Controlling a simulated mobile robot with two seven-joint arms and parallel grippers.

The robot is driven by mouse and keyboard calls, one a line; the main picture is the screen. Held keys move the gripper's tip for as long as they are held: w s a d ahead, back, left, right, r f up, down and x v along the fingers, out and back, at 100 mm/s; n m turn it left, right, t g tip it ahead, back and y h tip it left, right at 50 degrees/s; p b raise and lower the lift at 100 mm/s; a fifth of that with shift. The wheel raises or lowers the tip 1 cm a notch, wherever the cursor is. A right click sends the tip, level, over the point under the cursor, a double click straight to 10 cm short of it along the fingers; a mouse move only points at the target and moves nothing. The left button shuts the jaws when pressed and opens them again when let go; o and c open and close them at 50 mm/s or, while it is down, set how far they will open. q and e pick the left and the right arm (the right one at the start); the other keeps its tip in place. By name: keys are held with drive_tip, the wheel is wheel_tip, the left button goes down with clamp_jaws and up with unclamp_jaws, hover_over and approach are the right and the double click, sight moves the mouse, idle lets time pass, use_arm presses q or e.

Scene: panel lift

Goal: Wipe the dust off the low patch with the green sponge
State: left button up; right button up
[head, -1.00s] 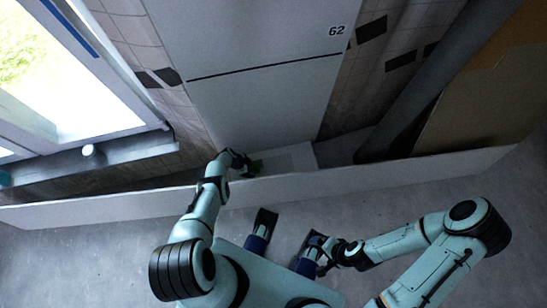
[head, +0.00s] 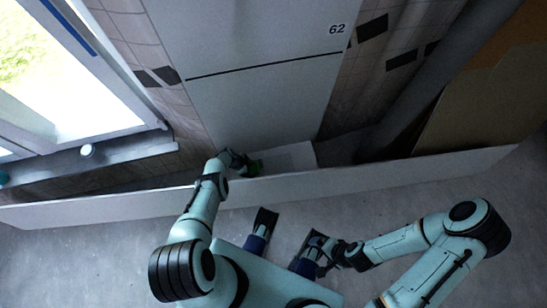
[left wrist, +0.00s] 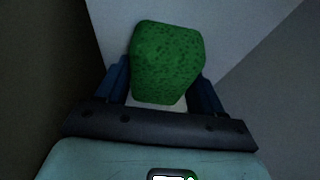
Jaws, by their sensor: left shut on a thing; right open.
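The green sponge (head: 256,166) is in my left gripper (head: 247,166), low at the foot of the tall grey panel (head: 260,100). In the left wrist view the sponge (left wrist: 167,62) sits between the two blue fingers of my left gripper (left wrist: 165,85), which is shut on it. A paler rectangle (head: 290,158), which looks like the low patch, lies just right of the sponge. I cannot make out dust on it, or whether the sponge touches the surface. My right gripper (head: 325,257) is open, low in the middle of the head view, away from the panel.
A long white board (head: 370,174) runs across in front of the panel's foot, and my left arm reaches over it. A window (head: 70,80) is at the left. A grey pipe (head: 430,80) and brown boards (head: 490,105) stand at the right. Grey floor (head: 400,205) is clear in front.

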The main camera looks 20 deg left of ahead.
use_arm(q)
drive_tip(key=shift+f+b, duration=0.3)
idle(0.5)
